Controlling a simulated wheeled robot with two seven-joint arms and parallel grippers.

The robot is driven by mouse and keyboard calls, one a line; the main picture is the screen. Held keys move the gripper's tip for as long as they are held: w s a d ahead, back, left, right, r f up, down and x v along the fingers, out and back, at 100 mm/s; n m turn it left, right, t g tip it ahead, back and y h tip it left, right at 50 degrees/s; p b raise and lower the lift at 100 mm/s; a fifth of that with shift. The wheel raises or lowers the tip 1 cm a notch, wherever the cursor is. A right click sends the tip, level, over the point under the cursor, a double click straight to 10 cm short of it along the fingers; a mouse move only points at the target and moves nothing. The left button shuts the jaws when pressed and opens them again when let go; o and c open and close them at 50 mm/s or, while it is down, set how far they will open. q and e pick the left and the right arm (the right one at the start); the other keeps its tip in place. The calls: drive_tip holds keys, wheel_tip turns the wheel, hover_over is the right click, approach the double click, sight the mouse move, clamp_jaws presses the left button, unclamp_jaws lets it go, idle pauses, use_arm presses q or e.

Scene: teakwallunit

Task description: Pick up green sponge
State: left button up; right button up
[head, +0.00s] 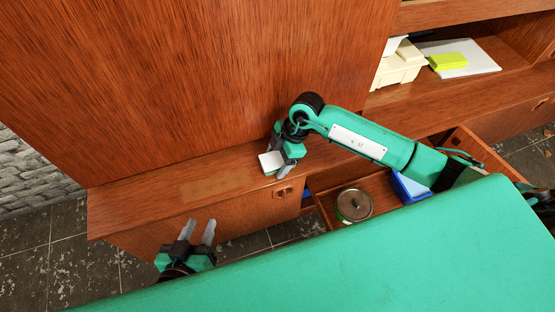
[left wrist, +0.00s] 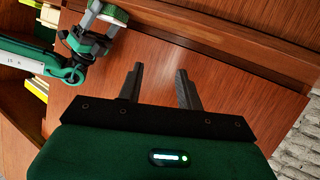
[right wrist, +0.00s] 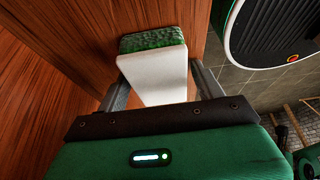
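The green sponge (right wrist: 155,40) is a pale white block with a rough green layer. In the right wrist view it sits between the two fingers of my right gripper (right wrist: 162,85), which appear pressed to its sides. In the head view its white face (head: 271,162) shows at my right gripper (head: 281,152), over the ledge of the wall unit; I cannot tell whether it touches the ledge. My left gripper (head: 198,232) is open and empty, low in front of the cabinet. In the left wrist view its fingers (left wrist: 160,85) are apart with nothing between them.
An open drawer (head: 321,209) holds a round metal-lidded pot (head: 354,205) and a blue box (head: 409,188). On the shelf at right are a cream container (head: 400,66) and a yellow block (head: 448,61) on white sheets. The ledge (head: 140,196) is clear to the left.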

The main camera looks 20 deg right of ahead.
sight(278, 158)
drive_tip(key=c, duration=0.7)
use_arm(q)
drive_tip(key=shift+f, duration=0.1)
use_arm(e)
drive_tip(key=shift+c, duration=0.2)
